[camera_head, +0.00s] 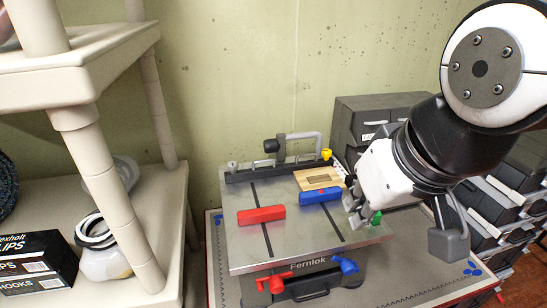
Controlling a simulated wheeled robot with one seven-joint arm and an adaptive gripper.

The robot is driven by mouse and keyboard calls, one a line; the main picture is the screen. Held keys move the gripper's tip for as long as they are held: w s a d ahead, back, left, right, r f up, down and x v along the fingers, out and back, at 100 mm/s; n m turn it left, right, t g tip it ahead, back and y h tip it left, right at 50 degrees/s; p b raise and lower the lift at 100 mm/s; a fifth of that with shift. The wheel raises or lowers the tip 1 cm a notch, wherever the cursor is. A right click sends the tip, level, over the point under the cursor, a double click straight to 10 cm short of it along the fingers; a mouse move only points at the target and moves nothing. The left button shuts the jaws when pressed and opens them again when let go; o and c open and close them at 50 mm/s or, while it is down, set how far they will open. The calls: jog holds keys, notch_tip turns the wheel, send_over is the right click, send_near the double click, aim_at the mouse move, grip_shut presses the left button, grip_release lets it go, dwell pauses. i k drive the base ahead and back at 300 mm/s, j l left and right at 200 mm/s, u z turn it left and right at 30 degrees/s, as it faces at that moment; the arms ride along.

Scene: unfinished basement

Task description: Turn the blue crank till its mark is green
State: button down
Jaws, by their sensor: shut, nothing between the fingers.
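The blue crank (346,265) sticks out of the front right face of the grey metal bench labelled Fernlok (290,238). A blue block (320,196) lies on the bench top over the right slot, with a small red spot on its top. I cannot tell whether that spot is the crank's mark. My gripper (355,217) is shut and empty, above the right part of the bench top, up and slightly right of the blue crank and apart from it. A small green piece (376,217) shows just right of my fingers; its attachment is unclear.
A red crank (272,284) sits at the front left, and a red block (261,215) lies over the left slot. A wooden piece (319,179) and yellow knob (327,154) are behind. Dark drawers (375,118) stand at the back right, a beige shelf (90,60) at left.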

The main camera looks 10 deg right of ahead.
aim_at(348, 266)
jog(key=j, duration=0.45)
jog(key=k+j+z, duration=0.1)
jog(key=j, duration=0.3)
jog(key=k+j, duration=0.1)
jog(key=j, duration=0.35)
jog(key=k+j, duration=0.1)
jog(key=j, duration=0.35)
jog(key=i+z, duration=0.05)
